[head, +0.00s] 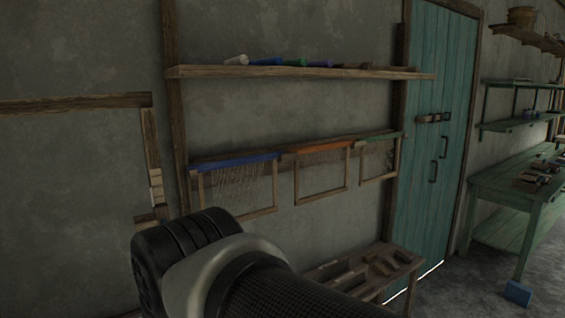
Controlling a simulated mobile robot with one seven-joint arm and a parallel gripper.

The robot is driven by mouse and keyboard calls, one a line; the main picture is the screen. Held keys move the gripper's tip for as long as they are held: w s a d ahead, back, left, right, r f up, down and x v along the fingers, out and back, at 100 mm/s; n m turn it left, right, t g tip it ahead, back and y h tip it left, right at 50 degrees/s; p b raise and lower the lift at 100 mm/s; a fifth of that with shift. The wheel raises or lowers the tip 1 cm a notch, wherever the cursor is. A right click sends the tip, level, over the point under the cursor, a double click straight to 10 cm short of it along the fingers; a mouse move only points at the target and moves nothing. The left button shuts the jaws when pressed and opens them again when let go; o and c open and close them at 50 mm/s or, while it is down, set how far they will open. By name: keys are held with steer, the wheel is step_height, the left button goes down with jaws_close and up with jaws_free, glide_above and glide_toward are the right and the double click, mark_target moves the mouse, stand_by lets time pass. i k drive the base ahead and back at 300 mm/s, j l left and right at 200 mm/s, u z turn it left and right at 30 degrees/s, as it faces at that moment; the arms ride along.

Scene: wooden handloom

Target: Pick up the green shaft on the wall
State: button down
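The green shaft (378,139) hangs on the wall at the right end of a row of three framed shafts, close to the teal door. Its top bar is green, and its wooden frame and pale threads hang below. A shaft with an orange top bar (322,147) hangs to its left. A shaft with a blue top bar (238,162) hangs farther left. A dark link of my arm fills the lower middle, apart from the green shaft in the picture. My gripper's fingers are not in view.
A wooden shelf (300,73) with several coloured items runs above the shafts. A low wooden bench (395,262) with wooden pieces stands below the green shaft. The teal door (432,140) is right of it. A green table (510,193) stands at far right.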

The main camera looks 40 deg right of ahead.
mark_target(362, 182)
steer(key=k+l+z, duration=0.25)
steer(key=k+l, duration=0.2)
steer(key=l, duration=0.3)
steer(key=z, duration=1.55)
